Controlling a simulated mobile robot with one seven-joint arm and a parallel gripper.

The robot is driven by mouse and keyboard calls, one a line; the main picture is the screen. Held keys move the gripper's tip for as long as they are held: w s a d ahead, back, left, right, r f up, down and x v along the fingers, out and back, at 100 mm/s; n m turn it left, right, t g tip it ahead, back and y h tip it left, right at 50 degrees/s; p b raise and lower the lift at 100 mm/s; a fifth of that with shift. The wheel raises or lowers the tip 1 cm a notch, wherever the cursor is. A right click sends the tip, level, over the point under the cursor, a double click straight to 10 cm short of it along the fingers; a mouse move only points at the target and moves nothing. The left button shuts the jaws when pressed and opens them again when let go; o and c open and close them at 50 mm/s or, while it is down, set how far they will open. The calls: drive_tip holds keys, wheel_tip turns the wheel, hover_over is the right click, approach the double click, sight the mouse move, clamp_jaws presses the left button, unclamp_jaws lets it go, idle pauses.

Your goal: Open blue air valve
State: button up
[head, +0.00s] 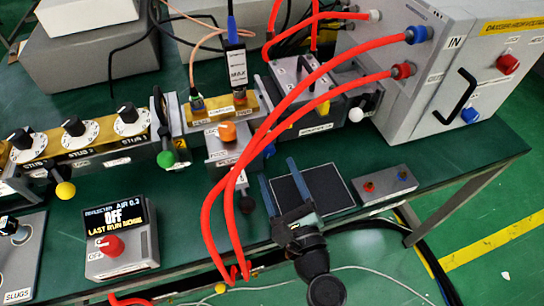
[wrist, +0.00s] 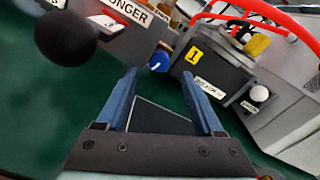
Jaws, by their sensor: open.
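A small blue knob (head: 268,151) sits low at the middle of the bench equipment, partly hidden behind a red hose. In the wrist view the blue knob (wrist: 160,61) is on the side of a grey block, beyond my fingertips and between them in the picture. I cannot tell for sure that this knob is the air valve. My gripper (head: 279,171) has two blue fingers, spread apart and empty, pointing at the knob. In the wrist view my gripper (wrist: 158,75) shows a clear gap between the fingers and the knob.
Red hoses (head: 232,185) loop down left of my gripper. A dark pad (head: 325,187) lies on the green bench beside it. A black ball (wrist: 66,38) is close at upper left. A small box with red and blue buttons (head: 385,186) and a grey cabinet (head: 440,75) stand right.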

sight(269, 154)
drive_tip(key=shift+x, duration=2.35)
clamp_jaws()
